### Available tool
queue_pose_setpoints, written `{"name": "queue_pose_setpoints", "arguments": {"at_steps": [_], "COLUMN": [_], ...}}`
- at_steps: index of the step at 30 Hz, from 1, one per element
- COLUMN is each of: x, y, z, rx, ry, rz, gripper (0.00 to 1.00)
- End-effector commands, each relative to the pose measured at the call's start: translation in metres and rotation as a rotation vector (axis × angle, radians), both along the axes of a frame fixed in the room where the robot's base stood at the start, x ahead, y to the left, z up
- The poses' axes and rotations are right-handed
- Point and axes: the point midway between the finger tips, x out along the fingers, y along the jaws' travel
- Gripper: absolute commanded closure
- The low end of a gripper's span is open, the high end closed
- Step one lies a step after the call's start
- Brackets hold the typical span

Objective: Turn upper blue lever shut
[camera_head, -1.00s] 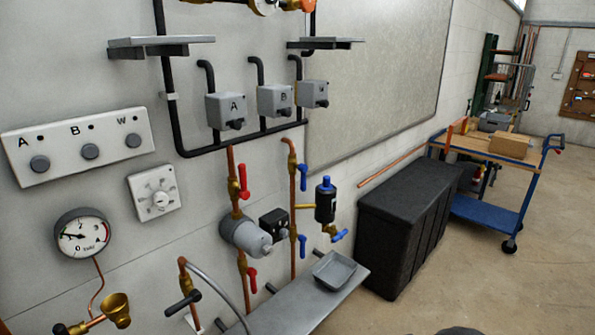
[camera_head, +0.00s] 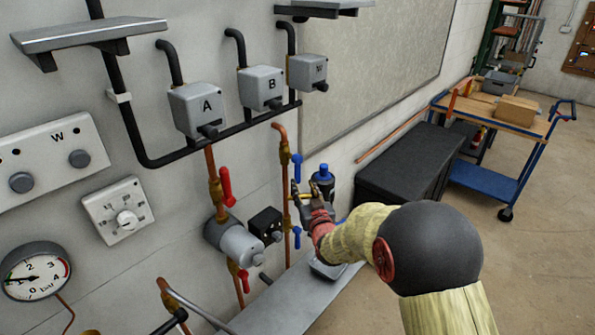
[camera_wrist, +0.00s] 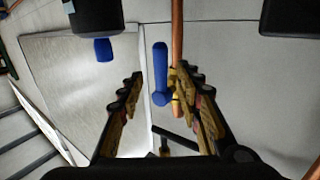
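The upper blue lever (camera_head: 297,168) is on the right copper pipe, its handle roughly in line with the pipe. In the wrist view the upper blue lever (camera_wrist: 160,72) lies between the spread fingers, with space on both sides. My gripper (camera_head: 303,190) is in front of the pipe near the lever and partly hides the fittings behind. In the wrist view my gripper (camera_wrist: 169,82) is open and empty; contact with the lever is not visible. The lower blue lever (camera_head: 296,237) is further down the same pipe.
A black canister with a blue cap (camera_head: 322,172) stands close right of the lever; the cap also shows in the wrist view (camera_wrist: 103,49). Red levers (camera_head: 226,187) and a grey pump (camera_head: 234,243) are at the left. A grey shelf (camera_head: 290,300) lies below. A black chest (camera_head: 405,165) stands to the right.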

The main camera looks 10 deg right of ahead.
Motion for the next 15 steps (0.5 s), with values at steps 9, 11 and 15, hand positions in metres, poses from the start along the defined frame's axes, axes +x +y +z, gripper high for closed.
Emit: {"name": "queue_pose_setpoints", "arguments": {"at_steps": [9,11,15], "x": [0.025,0.035,0.057], "y": [0.002,0.002,0.003], "z": [-0.005,-0.006,-0.006], "rx": [0.003,0.003,0.003], "ry": [-0.042,-0.041,-0.041], "rz": [0.004,0.004,0.004], "gripper": [0.65,0.65,0.65]}}
